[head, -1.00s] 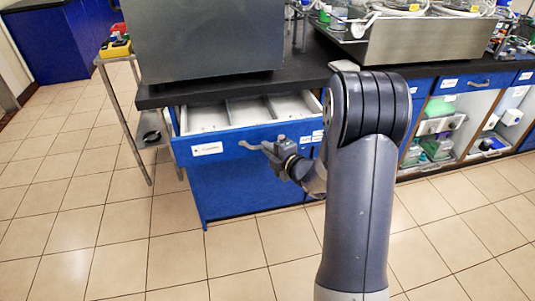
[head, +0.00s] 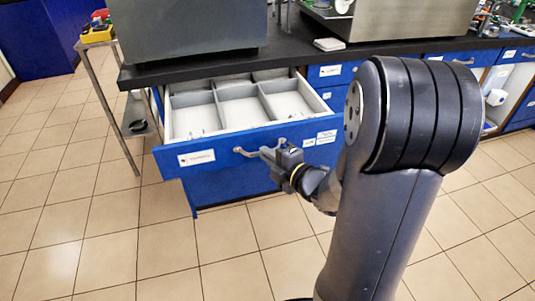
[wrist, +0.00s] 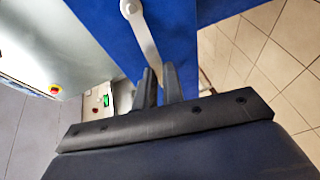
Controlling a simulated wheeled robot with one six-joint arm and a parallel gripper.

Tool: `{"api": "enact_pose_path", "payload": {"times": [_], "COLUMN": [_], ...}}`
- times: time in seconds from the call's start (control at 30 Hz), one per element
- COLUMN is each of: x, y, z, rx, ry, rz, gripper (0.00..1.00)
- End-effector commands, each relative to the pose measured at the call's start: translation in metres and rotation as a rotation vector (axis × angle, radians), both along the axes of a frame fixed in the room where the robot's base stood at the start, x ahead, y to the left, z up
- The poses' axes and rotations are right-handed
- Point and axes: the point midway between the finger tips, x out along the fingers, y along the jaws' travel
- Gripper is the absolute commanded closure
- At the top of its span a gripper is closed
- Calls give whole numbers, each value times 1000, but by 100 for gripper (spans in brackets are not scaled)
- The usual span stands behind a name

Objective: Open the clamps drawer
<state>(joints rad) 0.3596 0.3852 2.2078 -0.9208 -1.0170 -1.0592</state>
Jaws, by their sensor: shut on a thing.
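The drawer (head: 176,140) with a blue front is pulled well out from under the black bench. Its inside shows grey-white compartments with a few small pale items at the front. A label (head: 197,158) sits on the left of its front, too small to read surely. The metal bar handle (head: 244,151) runs across the front. My gripper (head: 279,155) is at the handle's right part, shut on it. In the wrist view the handle (wrist: 142,35) runs down between the two dark fingers (wrist: 159,88) of my gripper.
A black bench top (head: 290,55) carries a large grey box (head: 190,25) above the drawer. A metal trolley (head: 113,100) stands to the left. Closed blue drawers (head: 333,72) lie to the right. Tiled floor (head: 90,225) is clear in front.

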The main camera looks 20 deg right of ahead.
Motion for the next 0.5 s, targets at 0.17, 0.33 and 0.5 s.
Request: {"api": "enact_pose_path", "payload": {"times": [0.17, 0.33, 0.5], "x": [0, 0, 0], "y": [-1, -1, 0], "z": [-1, -1, 0], "rx": [0, 0, -1], "ry": [2, 1, 1], "rz": [-3, -2, -1], "gripper": [100, 81, 69]}}
